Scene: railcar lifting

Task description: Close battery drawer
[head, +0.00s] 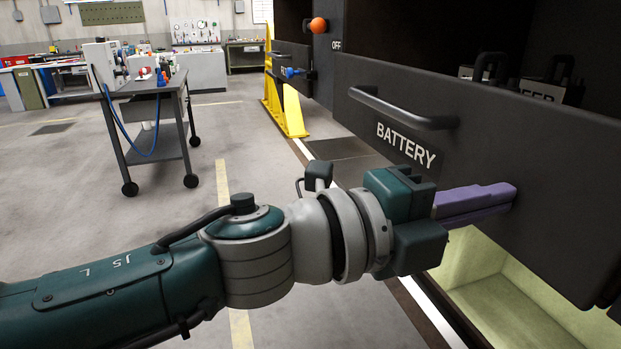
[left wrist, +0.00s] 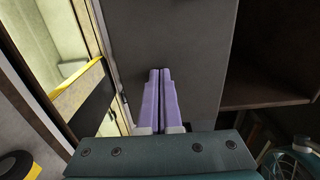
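The dark grey battery drawer (head: 470,130) shows in the head view with a white BATTERY label on its front and a bar handle (head: 405,110) above the label. It stands open, with dark items inside behind the front panel. My left gripper (head: 512,193) has its purple fingers together, with the tips at the drawer front, right of the label and below the handle. In the left wrist view the two fingers (left wrist: 160,95) lie side by side with nothing visible between them, against the grey panel (left wrist: 175,40). Whether the tips touch it I cannot tell. My right gripper is not in view.
A pale yellow-green lit compartment (head: 510,290) is open below the drawer. An orange ball-shaped knob (head: 318,25) and a blue one (head: 292,72) stand out left of the drawer. A wheeled cart (head: 155,110) stands farther back.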

